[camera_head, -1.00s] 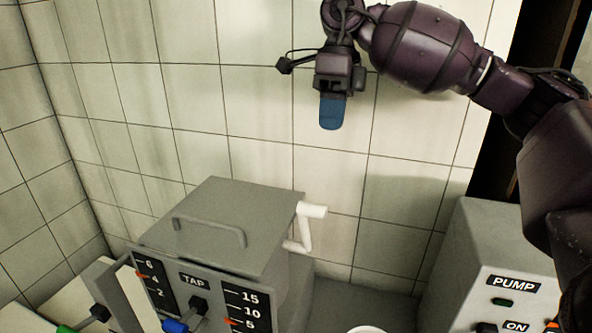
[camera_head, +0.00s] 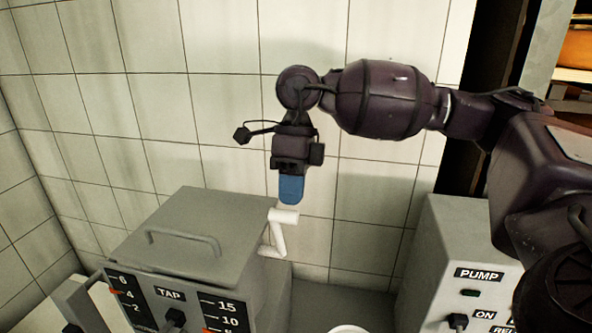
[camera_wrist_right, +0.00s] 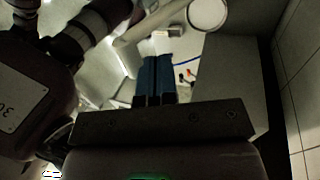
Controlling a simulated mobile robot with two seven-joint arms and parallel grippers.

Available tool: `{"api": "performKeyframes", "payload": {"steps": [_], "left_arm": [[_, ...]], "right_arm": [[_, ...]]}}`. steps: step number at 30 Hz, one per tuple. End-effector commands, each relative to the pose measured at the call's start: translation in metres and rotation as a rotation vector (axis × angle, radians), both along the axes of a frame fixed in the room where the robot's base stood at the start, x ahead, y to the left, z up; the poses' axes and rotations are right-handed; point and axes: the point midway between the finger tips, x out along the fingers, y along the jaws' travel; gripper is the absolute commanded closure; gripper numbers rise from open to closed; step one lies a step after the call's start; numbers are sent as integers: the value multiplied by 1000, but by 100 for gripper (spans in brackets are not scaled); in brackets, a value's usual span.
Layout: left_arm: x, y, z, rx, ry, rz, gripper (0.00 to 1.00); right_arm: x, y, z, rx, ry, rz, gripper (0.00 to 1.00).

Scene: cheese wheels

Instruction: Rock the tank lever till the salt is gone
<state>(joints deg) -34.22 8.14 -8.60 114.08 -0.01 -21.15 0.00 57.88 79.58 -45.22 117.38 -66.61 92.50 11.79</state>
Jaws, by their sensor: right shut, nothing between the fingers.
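The grey tank (camera_head: 185,235) stands at the lower middle of the head view, its lid on, with a loop handle on top. A white crank-shaped lever (camera_head: 277,236) sticks out from its right side, its grip bar at the top. My right gripper (camera_head: 291,203) points down with its blue fingers shut and empty, their tips just above the grip bar. I cannot tell whether they touch it. The shut fingers also show in the right wrist view (camera_wrist_right: 155,75), below a pale bar (camera_wrist_right: 145,25). No salt can be made out. My left gripper is not in view.
A grey pump box (camera_head: 465,260) stands to the right. A white round rim (camera_head: 348,329) shows at the bottom edge between tank and box. The tank front carries a TAP knob (camera_head: 175,318) and scales. A tiled wall (camera_head: 230,95) is close behind.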

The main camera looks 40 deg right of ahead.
Motion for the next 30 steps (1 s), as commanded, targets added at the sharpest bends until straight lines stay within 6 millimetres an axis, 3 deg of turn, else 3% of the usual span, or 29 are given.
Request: {"api": "performKeyframes", "payload": {"steps": [30], "left_arm": [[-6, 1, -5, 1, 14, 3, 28]], "right_arm": [[-20, 23, -5, 1, 3, 2, 100]]}}
